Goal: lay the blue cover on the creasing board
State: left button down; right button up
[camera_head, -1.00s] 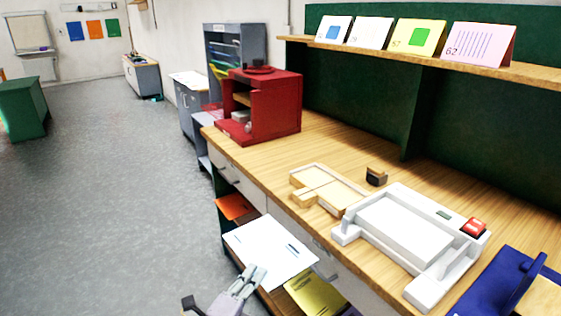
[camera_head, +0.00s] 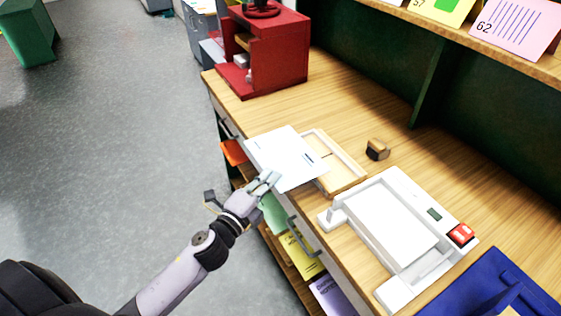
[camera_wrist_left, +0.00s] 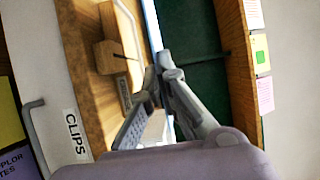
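My left gripper (camera_head: 266,182) is shut on the near edge of a thin, pale sheet (camera_head: 283,152), apparently the cover. It looks almost white with small blue marks in the head view. In the left wrist view the sheet (camera_wrist_left: 151,28) is edge-on, pale blue, between the fingers (camera_wrist_left: 160,85). The sheet hangs over the table's front edge and the left part of a light wooden board with raised edges (camera_head: 347,170), apparently the creasing board, and hides part of it. I cannot tell whether they touch. My right gripper is not in view.
A white machine with a red button (camera_head: 405,235) stands right of the board. A small wood-and-black block (camera_head: 377,149) sits behind it. A red cabinet (camera_head: 285,60) stands at the far left of the table, a blue item (camera_head: 490,285) at lower right. Coloured sheets (camera_head: 300,255) lie on shelves below.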

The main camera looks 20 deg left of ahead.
pick_arm(q)
jog(key=shift+w+d+f, duration=0.1)
jog(key=shift+d+f+b, duration=0.1)
jog(key=shift+d+b, duration=0.25)
jog(key=shift+b, duration=0.1)
jog(key=b, duration=0.3)
send_over(299, 194)
jog(key=s, duration=0.1)
jog(key=f, duration=0.3)
jog(key=shift+a+f, duration=0.3)
jog(key=shift+a, duration=0.1)
jog(key=shift+w+d+f+b, duration=0.15)
jog(key=shift+w+f+b, duration=0.05)
jog(key=shift+f+b, duration=0.3)
jog(key=shift+w+d+f+b, duration=0.15)
jog(key=shift+w+f+b, duration=0.05)
jog(key=shift+f+b, duration=0.3)
jog(key=shift+w+d+f+b, duration=0.15)
jog(key=shift+f+b, duration=0.3)
jog(key=shift+f, duration=0.1)
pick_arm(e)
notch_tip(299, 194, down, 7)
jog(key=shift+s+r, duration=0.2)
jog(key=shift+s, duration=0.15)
pick_arm(q)
jog(key=c, duration=1.7)
grip_release()
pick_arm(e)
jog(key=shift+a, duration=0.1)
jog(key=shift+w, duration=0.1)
